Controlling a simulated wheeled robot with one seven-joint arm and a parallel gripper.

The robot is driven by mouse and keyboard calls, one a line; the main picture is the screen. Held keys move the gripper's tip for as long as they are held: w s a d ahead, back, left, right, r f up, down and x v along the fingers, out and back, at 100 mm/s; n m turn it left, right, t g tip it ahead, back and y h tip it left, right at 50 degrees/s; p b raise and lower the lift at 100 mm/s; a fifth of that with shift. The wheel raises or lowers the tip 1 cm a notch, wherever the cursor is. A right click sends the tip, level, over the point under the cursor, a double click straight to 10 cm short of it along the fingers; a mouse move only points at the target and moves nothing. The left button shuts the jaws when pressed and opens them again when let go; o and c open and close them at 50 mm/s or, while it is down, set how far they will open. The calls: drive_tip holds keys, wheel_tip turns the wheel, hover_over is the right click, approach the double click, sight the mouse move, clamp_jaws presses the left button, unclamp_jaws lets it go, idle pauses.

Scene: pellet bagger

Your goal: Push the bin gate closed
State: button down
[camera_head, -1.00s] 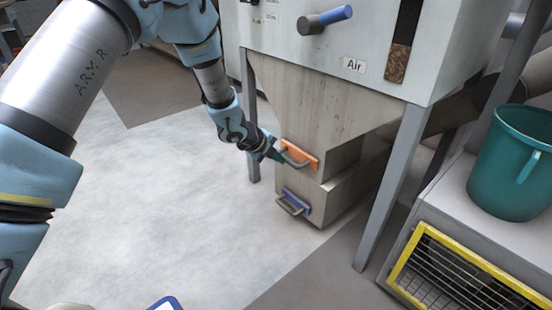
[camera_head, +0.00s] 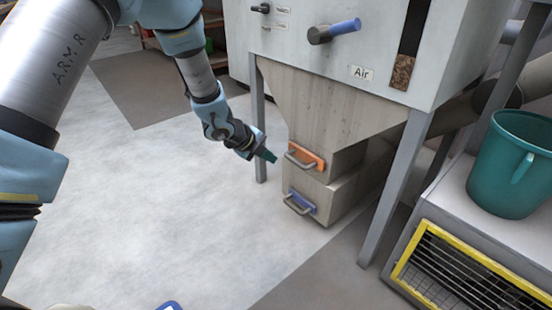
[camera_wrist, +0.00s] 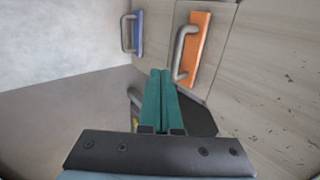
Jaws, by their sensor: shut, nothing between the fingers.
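The hopper (camera_head: 325,110) has two handled fronts at its lower end. The upper front has an orange plate (camera_head: 312,157) with a grey bar handle; the lower has a blue plate (camera_head: 304,201) with a similar handle. No label shows which is the bin gate, and I cannot tell how far either front stands out. My gripper (camera_head: 271,157) is shut and empty, just left of the orange-plate handle, apparently apart from it. In the wrist view, the green fingertips (camera_wrist: 160,75) are together, the orange plate (camera_wrist: 196,48) is just beyond them to the right, and the blue plate (camera_wrist: 138,34) is farther left.
Grey legs (camera_head: 400,185) support the machine cabinet (camera_head: 335,62) on both sides of the hopper. At the right, a teal bucket (camera_head: 510,165) stands on a grey unit with a yellow-framed grille (camera_head: 455,265).

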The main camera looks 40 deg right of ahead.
drive_tip(key=p+v, duration=0.1)
drive_tip(key=v, duration=0.4)
idle(0.5)
drive_tip(key=w+a+r+n+t+y, duration=0.2)
drive_tip(key=w+a+r+n+t, duration=0.1)
drive_tip(key=w+a+n, duration=0.65)
drive_tip(key=w+a+r+n+t+y, duration=0.2)
drive_tip(key=w+a+r+n, duration=0.3)
drive_tip(key=a, duration=0.7)
drive_tip(key=s+a+r+n+y, duration=0.1)
drive_tip(key=a+n+y, duration=0.1)
drive_tip(key=a+n, duration=0.6)
drive_tip(key=s+a+r+n+y, duration=0.15)
drive_tip(key=a+n, duration=0.25)
drive_tip(key=a, duration=0.8)
drive_tip(key=s+a+r+n+g, duration=0.2)
drive_tip(key=s+a+n+g, duration=0.1)
drive_tip(key=s+a+n, duration=0.55)
wheel_tip(320, 180, up, 37)
drive_tip(key=p, duration=3.7)
drive_tip(key=shift+w+d, duration=0.15)
drive_tip(key=shift+d, duration=0.2)
